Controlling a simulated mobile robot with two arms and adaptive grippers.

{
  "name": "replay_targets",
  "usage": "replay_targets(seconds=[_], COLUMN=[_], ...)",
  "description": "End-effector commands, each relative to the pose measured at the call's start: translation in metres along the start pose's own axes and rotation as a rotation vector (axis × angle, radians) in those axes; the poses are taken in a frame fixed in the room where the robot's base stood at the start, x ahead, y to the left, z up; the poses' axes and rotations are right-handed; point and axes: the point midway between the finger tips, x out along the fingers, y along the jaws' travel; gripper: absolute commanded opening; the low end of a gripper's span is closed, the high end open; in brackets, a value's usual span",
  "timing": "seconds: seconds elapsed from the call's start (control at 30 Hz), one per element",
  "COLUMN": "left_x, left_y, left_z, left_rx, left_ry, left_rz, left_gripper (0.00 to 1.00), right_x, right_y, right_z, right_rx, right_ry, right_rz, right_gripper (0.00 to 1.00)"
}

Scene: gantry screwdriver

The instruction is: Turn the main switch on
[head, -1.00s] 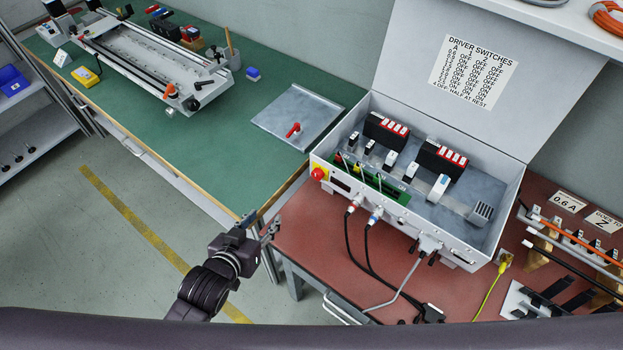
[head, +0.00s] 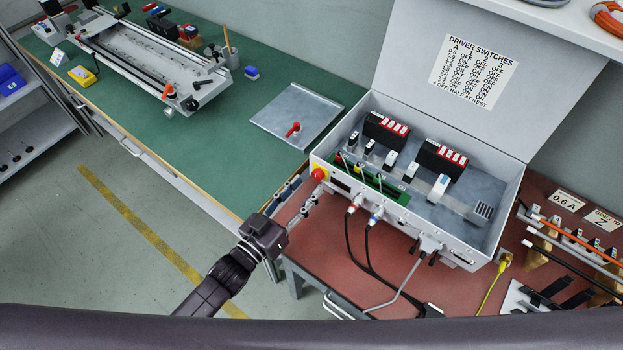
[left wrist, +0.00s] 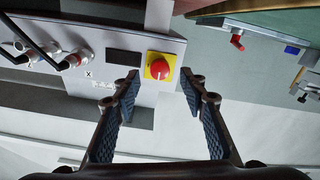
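The red round switch knob on a yellow square plate (head: 318,174) sits at the left end of the front panel of the open grey control box (head: 455,250). The knob also shows in the left wrist view (left wrist: 160,68), near the top middle. My left gripper (head: 308,188) is open, with its fingers pointing at the panel just below the knob in the head view. In the left wrist view the fingertips (left wrist: 160,78) stand on either side of the knob, apart from it, with nothing between the pads. Whether the knob is turned cannot be read. My right gripper is not in view.
Cables with plugs (head: 358,220) come out of the panel to the right of the knob. A metal plate (head: 283,108) with a red handle (head: 292,129) lies on the green table (head: 190,150). The box stands on a reddish bench (head: 325,250).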

Motion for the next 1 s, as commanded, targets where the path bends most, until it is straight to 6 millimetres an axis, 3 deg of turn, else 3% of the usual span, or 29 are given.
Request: replay_targets(seconds=[0.23, 0.57, 0.9, 1.0], left_x=[0.029, 0.033, 0.033, 0.033], left_y=[0.001, 0.0, 0.0, 0.0], left_z=[0.0, 0.0, 0.0, 0.0], left_rx=[0.001, 0.001, 0.001, 0.002], left_ry=[0.0, -0.001, -0.001, -0.001], left_rz=[0.0, 0.0, 0.0, 0.0], left_gripper=[0.39, 0.39, 0.02, 0.0], right_x=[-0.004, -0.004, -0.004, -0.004], right_y=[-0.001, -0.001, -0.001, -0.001], right_z=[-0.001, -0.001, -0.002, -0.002], right_rx=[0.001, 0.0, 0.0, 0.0], right_ry=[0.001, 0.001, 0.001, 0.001], right_rz=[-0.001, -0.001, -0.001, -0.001], right_gripper=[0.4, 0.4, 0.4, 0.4])
